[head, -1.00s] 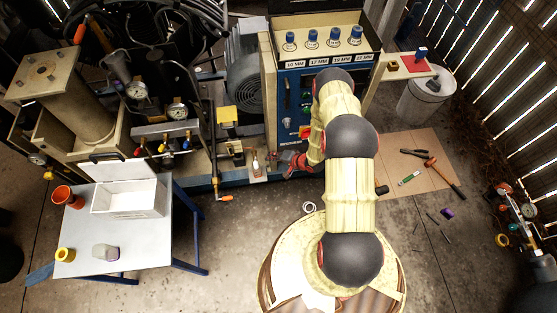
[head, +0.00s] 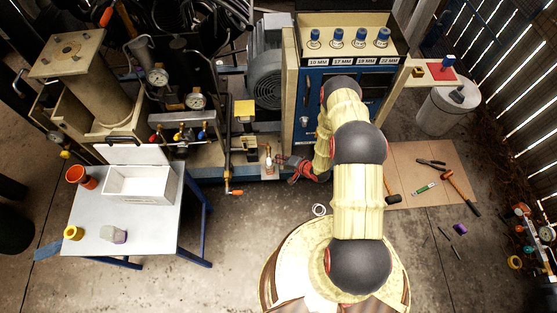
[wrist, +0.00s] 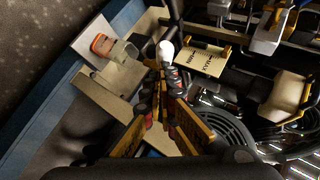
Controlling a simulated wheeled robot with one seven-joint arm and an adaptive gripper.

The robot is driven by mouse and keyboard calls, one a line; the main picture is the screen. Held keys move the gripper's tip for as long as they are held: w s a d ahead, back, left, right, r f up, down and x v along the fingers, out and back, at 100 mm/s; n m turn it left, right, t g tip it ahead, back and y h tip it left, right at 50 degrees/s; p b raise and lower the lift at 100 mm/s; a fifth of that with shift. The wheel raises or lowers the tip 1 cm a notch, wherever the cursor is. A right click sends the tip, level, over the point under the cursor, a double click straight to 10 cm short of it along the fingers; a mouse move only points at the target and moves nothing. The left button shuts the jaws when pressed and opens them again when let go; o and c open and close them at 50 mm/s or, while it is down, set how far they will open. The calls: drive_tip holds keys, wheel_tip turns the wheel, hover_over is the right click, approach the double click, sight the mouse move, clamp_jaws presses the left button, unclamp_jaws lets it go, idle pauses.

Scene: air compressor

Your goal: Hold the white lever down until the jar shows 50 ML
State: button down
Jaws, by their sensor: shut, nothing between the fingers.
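In the wrist view my gripper (wrist: 160,68) is shut and empty, with its fingertips at the white ball-shaped lever knob (wrist: 166,49). The knob shows just beyond the tips; I cannot tell whether they touch it or whether the lever is pressed. A clear jar (wrist: 124,50) with an orange part stands on a pale plate beside the knob. Its level and any reading are too small to make out. In the head view my gripper (head: 284,160) is low in front of the blue cabinet, just right of the small jar (head: 268,161). The lever is not clear there.
A lettered tan plate (wrist: 200,58) lies close to the knob. Dark hoses and machine parts crowd the wrist view's right side. In the head view, a blue cabinet (head: 310,120) stands behind my arm, and a table (head: 150,215) with a white box (head: 140,197) stands left.

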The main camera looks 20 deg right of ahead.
drive_tip(key=shift+s+a+f+n+t+b, duration=0.1)
drive_tip(key=shift+s+f+n+t+b, duration=0.15)
drive_tip(key=shift+t+b, duration=0.25)
drive_tip(key=shift+s+f+n+t+b, duration=0.15)
drive_tip(key=shift+f+t+b, duration=0.2)
drive_tip(key=shift+b, duration=0.25)
drive_tip(key=f+t+b, duration=0.1)
drive_tip(key=b, duration=0.1)
drive_tip(key=shift+s+f+n+t+b, duration=0.15)
drive_tip(key=shift+n+t+b, duration=0.15)
drive_tip(key=shift+n+t, duration=0.1)
drive_tip(key=shift+s+a+f+b, duration=0.1)
drive_tip(key=shift+f+b, duration=0.5)
idle(5.7)
